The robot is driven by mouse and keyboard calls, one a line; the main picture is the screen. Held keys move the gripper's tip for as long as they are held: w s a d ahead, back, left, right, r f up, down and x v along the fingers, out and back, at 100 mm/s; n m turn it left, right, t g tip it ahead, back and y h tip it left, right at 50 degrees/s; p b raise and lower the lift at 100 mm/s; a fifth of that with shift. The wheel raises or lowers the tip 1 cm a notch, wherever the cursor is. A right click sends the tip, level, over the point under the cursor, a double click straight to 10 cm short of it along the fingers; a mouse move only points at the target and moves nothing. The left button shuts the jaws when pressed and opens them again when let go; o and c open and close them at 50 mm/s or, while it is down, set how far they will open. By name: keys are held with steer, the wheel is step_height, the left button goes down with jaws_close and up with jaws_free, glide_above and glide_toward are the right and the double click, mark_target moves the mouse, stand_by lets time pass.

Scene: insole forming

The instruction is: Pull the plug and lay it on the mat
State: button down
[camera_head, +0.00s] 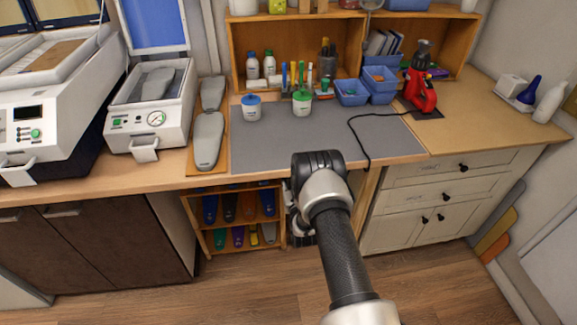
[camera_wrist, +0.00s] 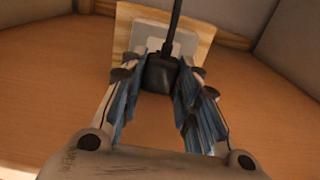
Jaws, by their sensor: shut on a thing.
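The black plug (camera_wrist: 160,74) shows in the wrist view at a pale socket plate (camera_wrist: 148,42) on a wooden board. My gripper (camera_wrist: 163,80) is shut on the plug, with its blue-padded fingers on either side of it. I cannot tell whether the plug's pins are still in the socket. A black cord (camera_wrist: 175,25) rises from the plug. In the head view my arm reaches down in front of the bench edge, and the plug is hidden. The grey mat (camera_head: 262,150) lies on the bench top.
The red tool (camera_head: 420,90) stands right of the mat; its cord (camera_head: 353,130) crosses the mat and hangs over the edge. Two jars, a blue-lidded one (camera_head: 251,111) and a green-lidded one (camera_head: 301,105), stand at the mat's back. The mat's front is clear.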

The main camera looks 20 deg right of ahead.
steer(key=shift+p+v, duration=0.65)
steer(key=shift+v, duration=1.05)
steer(key=p+v, duration=0.4)
steer(key=v, duration=0.9)
step_height(320, 180, up, 19)
steer(key=p, duration=1.4)
stand_by(0.6)
steer(key=shift+w, duration=0.1)
